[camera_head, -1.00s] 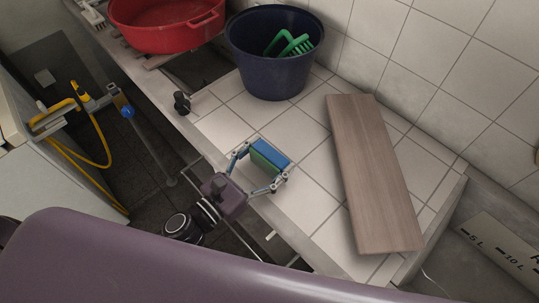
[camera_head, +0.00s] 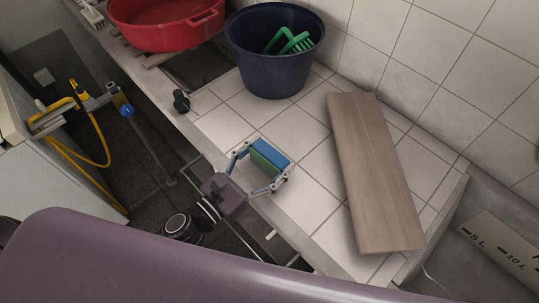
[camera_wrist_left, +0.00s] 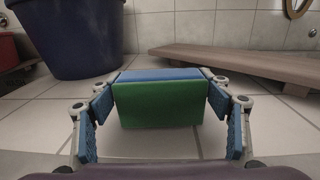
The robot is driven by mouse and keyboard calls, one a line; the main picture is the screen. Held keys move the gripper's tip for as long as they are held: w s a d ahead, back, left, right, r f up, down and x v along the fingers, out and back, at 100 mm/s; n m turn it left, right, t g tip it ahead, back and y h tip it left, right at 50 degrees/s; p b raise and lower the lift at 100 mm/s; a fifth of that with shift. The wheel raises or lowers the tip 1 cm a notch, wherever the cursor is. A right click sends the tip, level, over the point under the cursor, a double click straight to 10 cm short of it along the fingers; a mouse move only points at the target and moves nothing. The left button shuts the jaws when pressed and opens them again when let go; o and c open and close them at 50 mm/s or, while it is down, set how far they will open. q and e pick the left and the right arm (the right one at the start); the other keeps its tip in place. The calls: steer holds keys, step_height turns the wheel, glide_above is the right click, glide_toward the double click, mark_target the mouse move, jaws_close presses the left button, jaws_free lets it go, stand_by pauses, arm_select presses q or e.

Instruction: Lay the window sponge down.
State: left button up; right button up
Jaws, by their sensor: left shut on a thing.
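The window sponge (camera_head: 268,157) is a block with a blue layer and a green layer. My left gripper (camera_head: 262,165) is shut on it over the front part of the tiled counter. In the left wrist view the sponge (camera_wrist_left: 158,103) sits between the two fingers, green face towards the camera and blue on top. The sponge is at or close above the tiles; I cannot tell whether it touches them. My right gripper is not in view.
A wooden board (camera_head: 372,175) lies on the counter (camera_head: 308,196) to the right of the sponge. A dark blue bucket (camera_head: 272,75) with a green brush (camera_head: 290,42) stands behind. A red tub (camera_head: 165,28) is at the back left. Bare tiles surround the sponge.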

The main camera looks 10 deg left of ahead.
arm_select(q)
steer(key=shift+f+b, duration=0.3)
stand_by(0.4)
steer(key=o, duration=1.1)
steer(key=shift+r, duration=0.15)
steer(key=shift+r+p, duration=2.7)
steer(key=shift+r, duration=0.2)
